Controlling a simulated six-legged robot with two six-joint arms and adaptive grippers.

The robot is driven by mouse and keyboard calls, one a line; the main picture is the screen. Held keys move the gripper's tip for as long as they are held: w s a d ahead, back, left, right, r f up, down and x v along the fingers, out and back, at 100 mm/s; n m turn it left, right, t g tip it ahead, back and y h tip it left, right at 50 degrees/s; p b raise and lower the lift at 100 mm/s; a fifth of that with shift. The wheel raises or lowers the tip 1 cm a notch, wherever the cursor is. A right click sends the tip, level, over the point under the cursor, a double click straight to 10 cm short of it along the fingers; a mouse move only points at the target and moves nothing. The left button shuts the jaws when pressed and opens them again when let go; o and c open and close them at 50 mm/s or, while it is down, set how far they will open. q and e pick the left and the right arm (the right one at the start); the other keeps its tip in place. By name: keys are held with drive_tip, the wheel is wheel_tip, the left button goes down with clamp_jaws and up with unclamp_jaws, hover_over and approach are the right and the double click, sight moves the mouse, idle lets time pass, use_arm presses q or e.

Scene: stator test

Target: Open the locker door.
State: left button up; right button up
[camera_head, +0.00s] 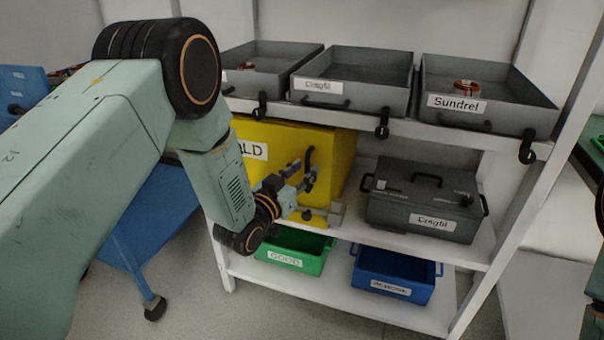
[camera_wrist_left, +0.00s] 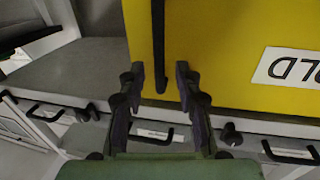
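The locker is a yellow box (camera_head: 335,150) on the middle shelf, with a white label ending in "OLD" (camera_head: 253,150), partly hidden by my left arm. Its door looks shut. A black bar handle (camera_wrist_left: 158,40) runs down that front. My left gripper (camera_head: 313,190) is at the locker's front. In the wrist view its two fingers (camera_wrist_left: 160,72) are apart, with the handle's end between them; contact cannot be told. My right gripper is not in view.
Grey open trays (camera_head: 490,120) stand on the shelf above, with black hooks (camera_head: 527,150) hanging from its edge. A grey lidded case (camera_head: 425,200) is right of the locker. Green (camera_head: 290,262) and blue (camera_head: 395,288) bins sit below. A blue cart (camera_head: 150,220) stands left.

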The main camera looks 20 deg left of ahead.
use_arm(q)
drive_tip(key=shift+c, duration=0.2)
clamp_jaws()
idle(0.5)
